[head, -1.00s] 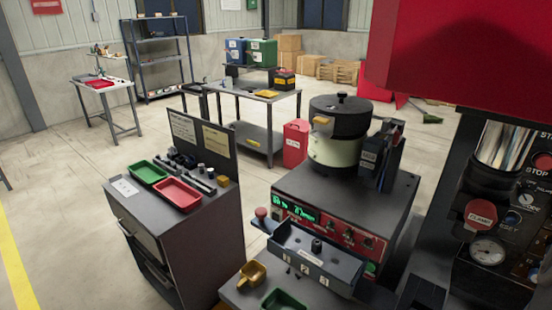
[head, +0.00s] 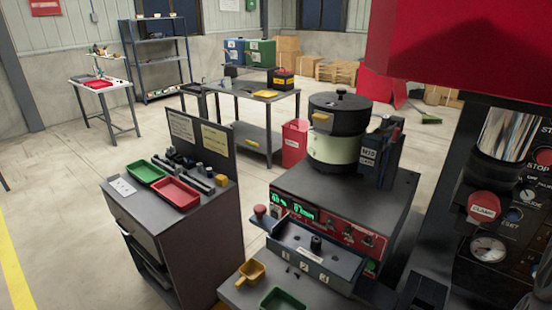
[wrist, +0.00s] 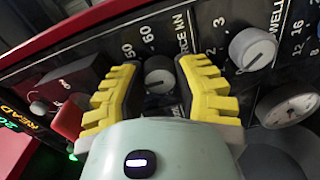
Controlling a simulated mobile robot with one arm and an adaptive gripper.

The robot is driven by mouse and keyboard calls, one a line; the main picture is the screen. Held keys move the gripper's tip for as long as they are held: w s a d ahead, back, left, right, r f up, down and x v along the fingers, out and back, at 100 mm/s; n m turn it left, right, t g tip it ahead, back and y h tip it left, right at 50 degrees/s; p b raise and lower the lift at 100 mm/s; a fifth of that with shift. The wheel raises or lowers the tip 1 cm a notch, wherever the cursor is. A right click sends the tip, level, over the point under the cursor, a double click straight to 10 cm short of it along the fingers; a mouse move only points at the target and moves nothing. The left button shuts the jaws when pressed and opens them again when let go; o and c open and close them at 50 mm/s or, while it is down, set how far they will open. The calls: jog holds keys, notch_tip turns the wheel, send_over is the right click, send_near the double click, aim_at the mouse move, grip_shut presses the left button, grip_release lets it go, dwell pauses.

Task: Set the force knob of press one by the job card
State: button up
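My gripper (wrist: 160,88), with yellow stepped fingers, has one finger on each side of this knob. The fingers are apart and do not appear to press on it; contact is hard to tell. My gripper is not seen in the head view. Two cards, white (head: 181,127) and yellowish (head: 216,139), stand on the board behind the left cabinet; their writing is too small to read.
Right of the force knob are a dwell knob (wrist: 252,48) and a round gauge (wrist: 290,106). A red lever-like part (wrist: 70,118) is at the left. In the head view a bowl feeder (head: 338,130) stands mid-right, and a cabinet with red and green trays (head: 176,193) at left.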

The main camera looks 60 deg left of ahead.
jog(key=o, duration=0.5)
jog(key=shift+o, duration=0.2)
jog(key=v, duration=0.8)
dwell(0.4)
